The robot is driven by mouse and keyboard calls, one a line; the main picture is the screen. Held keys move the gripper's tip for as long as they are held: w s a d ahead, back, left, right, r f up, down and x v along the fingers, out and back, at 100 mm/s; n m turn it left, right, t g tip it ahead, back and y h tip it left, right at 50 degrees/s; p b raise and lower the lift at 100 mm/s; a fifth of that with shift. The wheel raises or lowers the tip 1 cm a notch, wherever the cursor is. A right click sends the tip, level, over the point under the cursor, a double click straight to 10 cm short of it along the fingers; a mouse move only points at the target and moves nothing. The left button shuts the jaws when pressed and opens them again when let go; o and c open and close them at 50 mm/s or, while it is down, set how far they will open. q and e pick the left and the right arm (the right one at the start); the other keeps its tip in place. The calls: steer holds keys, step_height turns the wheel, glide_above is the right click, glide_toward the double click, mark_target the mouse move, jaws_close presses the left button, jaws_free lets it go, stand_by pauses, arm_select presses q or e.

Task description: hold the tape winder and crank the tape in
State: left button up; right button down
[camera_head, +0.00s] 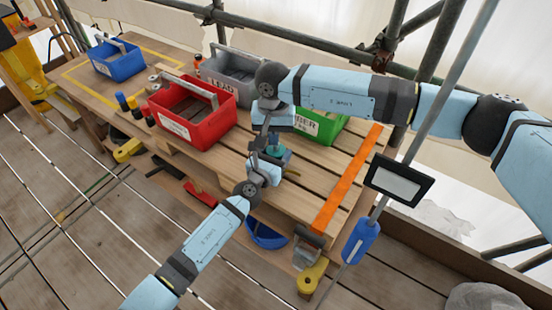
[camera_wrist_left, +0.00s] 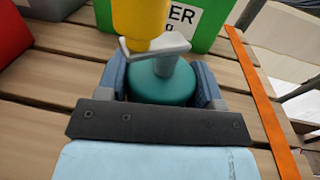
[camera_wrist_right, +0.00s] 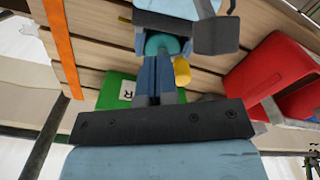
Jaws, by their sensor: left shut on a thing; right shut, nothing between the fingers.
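The tape winder has a round teal body (camera_wrist_left: 163,85), a grey crank arm (camera_wrist_left: 158,46) and a yellow knob (camera_wrist_left: 140,18). My left gripper (camera_wrist_left: 163,92) is shut around the teal body, one finger on each side. In the head view, the teal body (camera_head: 281,154) shows above the pallet bench. My right gripper (camera_wrist_right: 156,72) points at the winder from above, shut and empty. In the right wrist view, the yellow knob (camera_wrist_right: 182,70) is just right of its fingers; I cannot tell whether they touch. An orange strip (camera_head: 347,180) runs along the bench; no link to the winder shows.
A red crate (camera_head: 190,135), a green crate (camera_head: 327,128) and a grey crate (camera_head: 240,70) stand on the bench (camera_head: 300,190), close around the arms. A blue crate (camera_head: 118,68) stands farther left. A pole carrying a dark-framed panel (camera_head: 399,182) rises at right.

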mark_target(268, 154)
steer(key=shift+f, duration=1.45)
steer(key=shift+w+a, duration=0.1)
steer(key=shift+w, duration=0.1)
steer(key=shift+w+a, duration=0.15)
steer(key=shift+w, duration=0.25)
steer(key=shift+w+a, duration=0.25)
steer(key=shift+a, duration=0.15)
steer(key=shift+w+a, duration=0.3)
steer(key=shift+w, duration=0.15)
stand_by(0.5)
steer(key=shift+s+r, duration=0.15)
steer(key=shift+s, duration=0.15)
